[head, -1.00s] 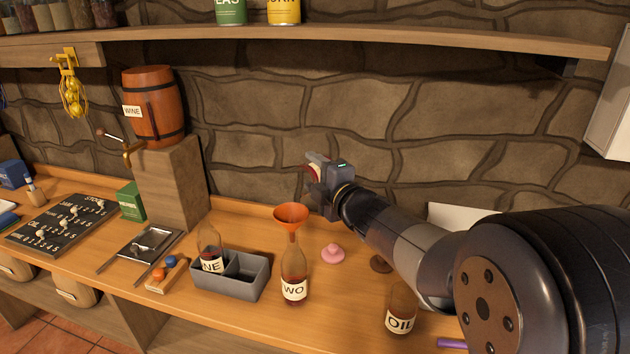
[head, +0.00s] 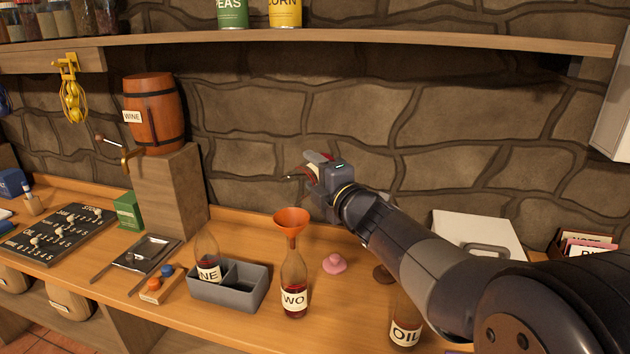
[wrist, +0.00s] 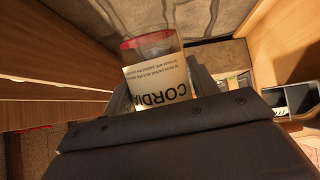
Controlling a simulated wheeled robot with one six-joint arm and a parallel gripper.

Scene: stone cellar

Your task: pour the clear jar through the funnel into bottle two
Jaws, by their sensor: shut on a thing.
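My gripper (head: 320,174) is shut on the clear jar, up in the air behind and a little right of the funnel. In the wrist view the clear jar (wrist: 152,48) shows a white label reading "CORDI" and red at its far end; it lies tilted between the fingers. In the head view the gripper hides most of it. The orange funnel (head: 291,220) sits in the neck of bottle two (head: 294,285), which stands upright on the counter, labelled "WO" with dark red liquid low inside. The jar is apart from the funnel.
A grey two-compartment caddy (head: 240,292) holds a bottle labelled "NE" (head: 207,255) in its left compartment. A pink stopper (head: 334,263) lies right of bottle two. An "OIL" bottle (head: 405,333) stands under my arm. A wooden shelf (head: 400,37) runs above.

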